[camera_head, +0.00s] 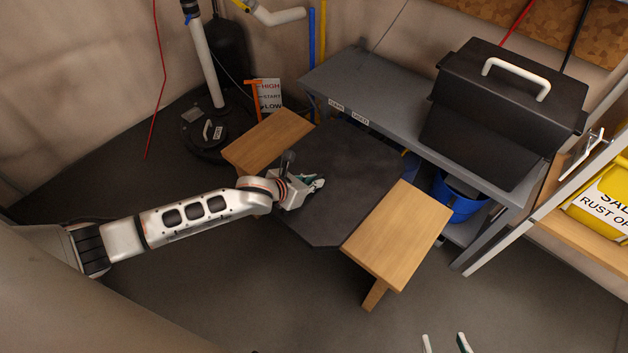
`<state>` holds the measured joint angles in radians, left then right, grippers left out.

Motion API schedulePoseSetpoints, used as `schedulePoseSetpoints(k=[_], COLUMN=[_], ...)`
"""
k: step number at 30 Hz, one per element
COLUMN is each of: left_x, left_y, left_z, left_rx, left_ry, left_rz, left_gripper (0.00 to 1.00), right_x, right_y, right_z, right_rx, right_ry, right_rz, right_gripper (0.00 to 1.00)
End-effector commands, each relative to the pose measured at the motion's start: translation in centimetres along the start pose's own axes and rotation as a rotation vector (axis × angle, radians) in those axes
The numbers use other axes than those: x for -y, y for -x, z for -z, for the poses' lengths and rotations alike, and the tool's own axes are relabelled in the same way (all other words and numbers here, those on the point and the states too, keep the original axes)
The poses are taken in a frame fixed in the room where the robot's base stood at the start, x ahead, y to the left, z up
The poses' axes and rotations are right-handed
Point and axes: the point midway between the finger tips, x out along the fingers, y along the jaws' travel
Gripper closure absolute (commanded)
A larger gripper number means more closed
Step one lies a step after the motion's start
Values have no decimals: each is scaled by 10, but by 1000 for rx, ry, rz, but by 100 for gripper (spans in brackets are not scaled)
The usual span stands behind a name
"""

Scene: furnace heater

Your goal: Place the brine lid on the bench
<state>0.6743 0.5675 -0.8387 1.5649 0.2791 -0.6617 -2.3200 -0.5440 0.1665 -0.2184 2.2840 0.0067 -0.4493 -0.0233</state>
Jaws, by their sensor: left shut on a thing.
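A broad dark slab with cut corners, which I take to be the brine lid (352,165), lies over the middle of a wooden bench (400,235). The bench's two wooden ends show on either side of it. I cannot tell whether the lid rests on the wood or hangs just above it. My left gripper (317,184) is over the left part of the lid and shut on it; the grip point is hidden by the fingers. My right gripper (444,343) shows only its fingertips at the bottom edge, apart and with nothing between them.
A grey metal table (375,85) holds a black box with a white handle (505,110). A blue bucket (458,200) stands underneath. A yellow salt bag (603,205) sits on the right shelf. A black round base (210,130) stands back left. The front floor is clear.

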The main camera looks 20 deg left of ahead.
Motion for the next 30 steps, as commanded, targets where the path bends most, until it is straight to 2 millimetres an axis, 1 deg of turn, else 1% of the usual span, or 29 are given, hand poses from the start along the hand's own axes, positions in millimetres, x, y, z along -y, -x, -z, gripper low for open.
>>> schedulePoseSetpoints(k=[1, 2, 3, 12, 14, 16, 20, 23, 27, 30], left_x=[0, 0, 0, 0, 0, -1, -2, -2, -2, -2], left_y=[0, 0, 0, 0, 2, 8, 29, 51, 80, 97], left_z=[0, 0, 0, 0, -3, -4, -9, -11, -10, -8], left_rx=[0, 0, 0, 0, 1, 3, 8, 10, 9, 7], left_ry=[0, 0, 0, 0, -1, -2, -4, -7, -5, -4], left_rz=[0, 0, 0, 0, 0, -1, -2, -3, -2, -2], left_gripper=[83, 75, 74, 74, 74, 74, 74, 74, 74, 74], right_x=[0, 0, 1, 1, 1, -1, -5, -8, -10, -10], right_y=[0, 0, 0, -1, -1, 0, 1, 2, 5, 7], right_z=[-1, -1, -2, -4, -3, 2, 12, 16, 11, 6], right_rx=[1, 2, 3, 7, 5, -3, -18, -21, -10, 1], right_ry=[1, 1, 1, 2, 3, 5, 12, 16, 16, 13], right_rz=[1, 1, 1, 3, 2, -1, -9, -15, -20, -22], right_gripper=[60, 60, 60, 60, 60, 60, 60, 60, 60, 60])
